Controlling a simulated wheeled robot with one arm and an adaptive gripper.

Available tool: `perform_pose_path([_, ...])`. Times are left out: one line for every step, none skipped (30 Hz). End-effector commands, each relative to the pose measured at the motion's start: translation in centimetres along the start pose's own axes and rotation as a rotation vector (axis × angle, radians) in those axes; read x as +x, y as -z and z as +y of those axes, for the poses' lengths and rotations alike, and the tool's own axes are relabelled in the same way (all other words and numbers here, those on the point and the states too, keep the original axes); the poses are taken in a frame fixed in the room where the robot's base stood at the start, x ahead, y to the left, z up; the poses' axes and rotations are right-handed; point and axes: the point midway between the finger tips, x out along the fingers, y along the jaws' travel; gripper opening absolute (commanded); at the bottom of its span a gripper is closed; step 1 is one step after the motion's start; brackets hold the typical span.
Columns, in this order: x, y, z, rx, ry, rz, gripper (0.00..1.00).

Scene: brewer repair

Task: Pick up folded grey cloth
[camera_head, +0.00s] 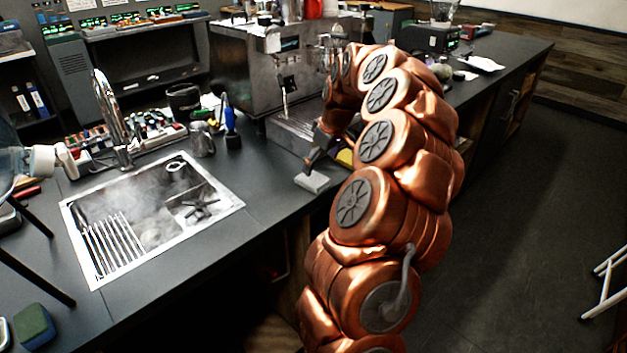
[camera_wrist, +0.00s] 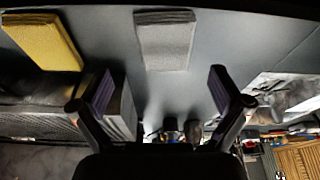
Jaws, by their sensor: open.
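The folded grey cloth (camera_wrist: 165,40) lies flat on the dark counter in the wrist view, at the top centre. My gripper (camera_wrist: 162,88) is open and empty, with its two fingers spread to either side below the cloth in the picture. A gap of bare counter shows between the fingertips and the cloth, and nothing touches it. In the head view, a pale grey flat piece (camera_head: 312,181) near the counter's front edge may be this cloth. My copper arm hides much of that area, and I cannot make out the fingers clearly there.
A yellow folded cloth (camera_wrist: 42,40) lies to the left of the grey one in the wrist view. The sink (camera_head: 150,215) with its faucet (camera_head: 115,120) is to the left in the head view. The espresso machine (camera_head: 270,75) stands behind.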

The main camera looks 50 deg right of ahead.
Motion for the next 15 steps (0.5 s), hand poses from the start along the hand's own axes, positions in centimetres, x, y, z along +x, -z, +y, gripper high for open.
perform_pose_path([0.1,0.0,-0.1,0.000,0.000,0.000,1.00])
perform_pose_path([0.2,0.0,-0.1,0.000,0.000,0.000,1.00])
perform_pose_path([0.5,0.0,-0.1,0.000,0.000,0.000,1.00])
perform_pose_path([0.7,0.0,-0.1,0.000,-0.001,0.001,1.00])
perform_pose_path([0.9,0.0,-0.2,0.000,-0.001,0.001,1.00])
perform_pose_path([1.3,-0.1,-0.3,-0.001,-0.001,0.000,1.00])
perform_pose_path([1.6,-0.1,-0.4,-0.001,0.000,-0.001,1.00])
perform_pose_path([2.0,-0.1,-0.5,-0.001,0.000,-0.002,1.00])
perform_pose_path([2.5,-0.1,-0.6,-0.001,0.000,-0.001,1.00])
perform_pose_path([3.0,-0.1,-0.7,-0.002,0.000,-0.001,1.00])
perform_pose_path([3.5,-0.1,-0.7,-0.002,0.001,-0.002,1.00])
perform_pose_path([4.0,-0.2,-0.7,-0.001,0.002,-0.003,1.00])
perform_pose_path([4.3,-0.2,-0.7,-0.001,0.002,-0.003,1.00])
perform_pose_path([4.6,-0.2,-0.6,-0.001,0.001,-0.002,1.00])
perform_pose_path([4.8,-0.1,-0.6,0.000,0.000,-0.001,1.00])
